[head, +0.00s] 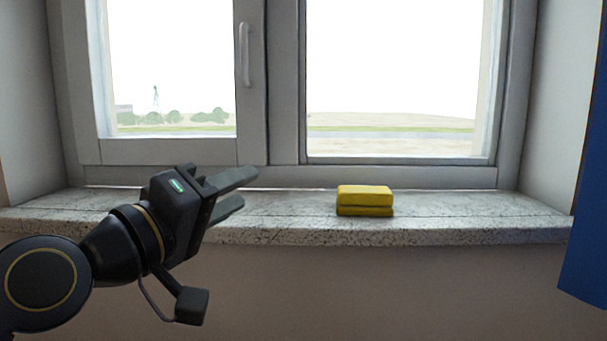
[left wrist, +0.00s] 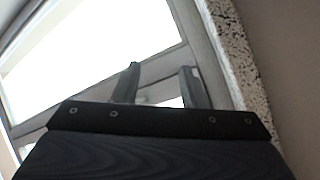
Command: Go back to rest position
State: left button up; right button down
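My left gripper (head: 243,193) is in front of the window sill at the left, its two fingers pointing to the right. A gap shows between the fingers and nothing is between them. In the left wrist view the same gripper (left wrist: 158,85) has its fingers apart against the window. My right gripper is in neither view.
Two yellow blocks, sponge-like, lie stacked (head: 365,200) on the speckled stone sill (head: 470,222), to the right of my left gripper and apart from it. A closed window (head: 270,90) stands behind. A blue panel (head: 588,230) hangs at the right edge.

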pick_arm(q)
jog(key=s+a+f+m+g+y, duration=0.1)
jog(key=s+a+f+g+y, duration=0.15)
jog(key=f, duration=0.55)
jog(key=s+a+f+g+y, duration=0.1)
jog(key=s+a+f, duration=0.15)
jog(key=f, duration=0.55)
jog(key=s+a+f+m+g+y, duration=0.15)
jog(key=a+f, duration=0.25)
jog(key=f, duration=0.4)
jog(key=s+a+f+g+y+p, duration=0.1)
jog(key=s+f+g, duration=0.2)
jog(key=s+f, duration=0.35)
jog(key=s+a+f+g+y, duration=0.1)
jog(key=s+a+f+g, duration=0.1)
jog(key=s+f, duration=0.45)
notch_tip(320, 180, up, 33)
jog(key=w+p, duration=0.1)
jog(key=p, duration=3.4)
jog(key=shift+w, duration=0.3)
jog(key=shift+d, duration=0.1)
